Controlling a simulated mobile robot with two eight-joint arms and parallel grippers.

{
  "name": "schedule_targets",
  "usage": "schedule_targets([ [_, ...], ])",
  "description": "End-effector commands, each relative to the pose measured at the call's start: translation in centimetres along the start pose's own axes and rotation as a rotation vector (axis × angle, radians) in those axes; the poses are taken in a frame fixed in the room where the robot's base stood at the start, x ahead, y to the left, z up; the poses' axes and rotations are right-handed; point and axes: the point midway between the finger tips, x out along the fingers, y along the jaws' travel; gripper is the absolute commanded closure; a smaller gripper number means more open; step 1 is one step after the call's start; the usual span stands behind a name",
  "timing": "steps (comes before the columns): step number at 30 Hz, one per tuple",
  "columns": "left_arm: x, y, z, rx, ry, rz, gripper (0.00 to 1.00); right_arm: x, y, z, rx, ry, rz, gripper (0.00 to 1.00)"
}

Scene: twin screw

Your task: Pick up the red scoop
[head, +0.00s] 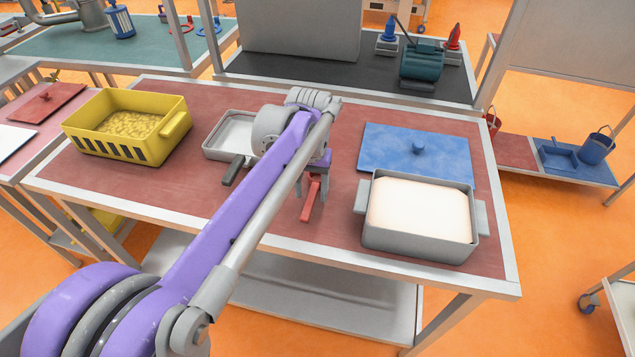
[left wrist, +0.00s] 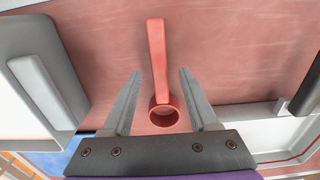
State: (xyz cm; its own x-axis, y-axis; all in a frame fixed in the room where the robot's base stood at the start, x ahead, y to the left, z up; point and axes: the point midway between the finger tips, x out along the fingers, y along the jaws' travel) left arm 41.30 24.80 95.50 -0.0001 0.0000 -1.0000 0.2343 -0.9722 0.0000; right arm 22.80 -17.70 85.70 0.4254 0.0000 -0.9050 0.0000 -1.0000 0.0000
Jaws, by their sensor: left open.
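The red scoop (head: 309,204) lies on the red-brown top of the middle table, its upper part hidden by my left arm in the head view. In the left wrist view the red scoop (left wrist: 157,60) shows a straight handle pointing away and a round cup near the gripper's base. My left gripper (left wrist: 160,75) is open, with one finger on each side of the scoop and visible gaps between. In the head view the gripper is mostly hidden by the purple arm. I cannot tell the height of the fingers over the table. My right gripper is in neither view.
A grey tub (head: 375,236) of white powder stands right of the scoop, before a blue lid (head: 390,152). A shallow grey-white tray (head: 219,152) with a dark-handled tool (head: 233,171) is left. A yellow bin (head: 88,146) stands farther left. The table front beside the scoop is clear.

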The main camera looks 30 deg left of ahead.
Motion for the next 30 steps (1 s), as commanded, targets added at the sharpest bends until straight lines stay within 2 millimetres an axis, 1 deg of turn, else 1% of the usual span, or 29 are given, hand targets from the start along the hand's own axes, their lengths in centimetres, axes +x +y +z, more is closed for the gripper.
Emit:
schedule_targets([
  [1,0.61,-0.02,-0.01,0.0,0.0,0.0,0.4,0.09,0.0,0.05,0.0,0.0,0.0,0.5],
  [3,1.0,-0.02,-0.01,0.0,0.0,0.0,0.4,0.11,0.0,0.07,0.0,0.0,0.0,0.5],
  [10,1.1,-0.01,0.0,0.0,0.0,0.0,0.4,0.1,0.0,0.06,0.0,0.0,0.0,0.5],
  [11,1.1,-0.01,0.0,0.0,0.0,0.0,0.44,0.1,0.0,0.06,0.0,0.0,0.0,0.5],
  [12,1.09,-0.01,0.0,0.0,0.0,0.0,0.51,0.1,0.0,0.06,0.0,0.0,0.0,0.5],
  [14,1.09,-0.01,0.0,0.0,0.0,0.0,0.62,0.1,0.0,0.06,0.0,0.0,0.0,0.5],
  [18,1.08,-0.01,0.0,0.0,0.0,0.0,0.87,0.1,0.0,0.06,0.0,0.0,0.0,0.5],
  [20,1.08,-0.01,0.01,0.0,0.0,0.0,0.98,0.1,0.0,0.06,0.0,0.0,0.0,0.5],
  [21,1.08,-0.01,0.01,0.0,0.0,0.0,1.0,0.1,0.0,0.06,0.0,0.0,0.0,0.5],
  [30,1.06,-0.02,0.01,0.0,0.0,0.0,1.0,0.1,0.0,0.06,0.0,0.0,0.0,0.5],
])
